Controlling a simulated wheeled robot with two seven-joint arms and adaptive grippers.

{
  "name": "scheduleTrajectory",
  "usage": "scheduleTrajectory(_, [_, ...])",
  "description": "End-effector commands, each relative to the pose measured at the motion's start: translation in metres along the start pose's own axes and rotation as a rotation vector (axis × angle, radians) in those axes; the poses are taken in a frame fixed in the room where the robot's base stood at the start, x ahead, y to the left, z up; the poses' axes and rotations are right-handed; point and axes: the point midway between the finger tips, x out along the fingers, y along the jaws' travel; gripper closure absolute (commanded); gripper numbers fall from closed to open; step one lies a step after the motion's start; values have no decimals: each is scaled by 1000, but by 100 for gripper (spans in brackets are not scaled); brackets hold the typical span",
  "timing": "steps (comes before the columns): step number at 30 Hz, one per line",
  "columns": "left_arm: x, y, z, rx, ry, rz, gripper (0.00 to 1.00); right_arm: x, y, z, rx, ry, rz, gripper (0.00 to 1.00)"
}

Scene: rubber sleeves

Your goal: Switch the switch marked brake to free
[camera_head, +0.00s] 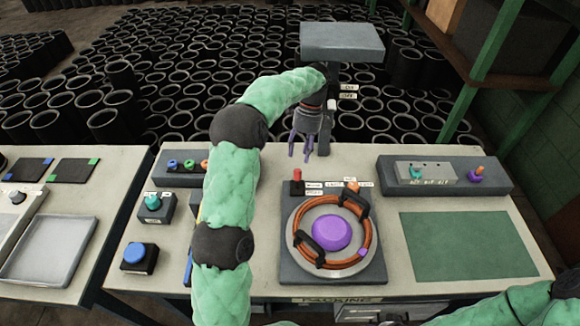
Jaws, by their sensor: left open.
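A dark grey unit (290,270) stands on the middle table. It carries a round plate with an orange coiled ring (372,240) around a purple dome (331,233). At its back edge are a red-topped lever (297,178) and a small orange switch (353,187), with small white labels (335,184) around them. The label print is too small to read surely, so I cannot tell which control is marked brake or its setting. My left gripper (302,153), with purple fingers, is open and empty above and behind the red lever. My right gripper is out of view.
A grey box (445,174) with teal and purple knobs stands at the back right, a green mat (455,246) in front of it. Blue (135,254) and teal (152,202) controls stand at left. A post with a grey top (342,40) rises behind. My left arm hides part of the left side.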

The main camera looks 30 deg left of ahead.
Motion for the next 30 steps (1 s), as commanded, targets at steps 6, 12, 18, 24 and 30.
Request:
scheduleTrajectory(6, [23,0,0,1,0,3,51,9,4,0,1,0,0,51])
scheduleTrajectory(12, [59,0,1,-1,0,3,51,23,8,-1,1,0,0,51])
scheduleTrajectory(18, [90,0,0,0,0,1,51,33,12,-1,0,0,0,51])
scheduleTrajectory(24, [105,0,0,0,0,0,51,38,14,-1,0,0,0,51])
scheduleTrajectory(30, [108,0,0,0,0,0,51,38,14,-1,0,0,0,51])
